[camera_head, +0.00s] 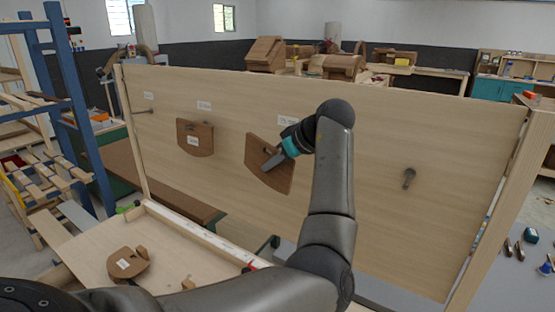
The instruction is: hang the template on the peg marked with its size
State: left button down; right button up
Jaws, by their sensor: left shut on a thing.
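A brown wooden template (269,178) is in front of the upright peg board (380,120), below a white label (287,121). My left gripper (270,163) is shut on it. I cannot tell whether it is on a peg; any peg there is hidden. Another brown template (195,131) with a white tag hangs to the left, under a second label (204,105). A bare peg (137,111) sticks out at the far left under a third label (148,96). Another bare peg (409,178) is at the right. The writing is too small to read. My right gripper is not in view.
A pale wooden tray (85,255) stands at the lower left, holding a rounded brown template (127,264) with a white tag. A blue rack (75,100) stands at the left. Small tools (514,249) lie at the right. The board's right part is clear around the peg.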

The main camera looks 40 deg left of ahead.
pick_arm(q)
jog(key=s+p, duration=0.2)
jog(key=s, duration=0.5)
jog(key=shift+s+d, duration=0.4)
jog(key=shift+d, duration=0.05)
dwell(0.8)
jog(key=w+d+f+m+t+h+b, duration=0.25)
jog(key=d+f+m+t+b, duration=0.35)
jog(key=d+f+b, duration=0.55)
jog(key=s+d+f+m+t+h+b, duration=0.1)
jog(key=s+d+f+m+h+b, duration=0.1)
jog(key=d+f+m+b, duration=0.3)
jog(key=s+d+f+m+t+h+b, duration=0.1)
jog(key=s+d+f+m+h+b, duration=0.2)
jog(key=d+f+m+h+b, duration=0.2)
jog(key=d+f, duration=0.3)
jog(key=shift+d+f+m, duration=0.25)
jog(key=shift+f+m, duration=0.05)
jog(key=shift+m, duration=0.1)
jog(key=shift+a, duration=0.1)
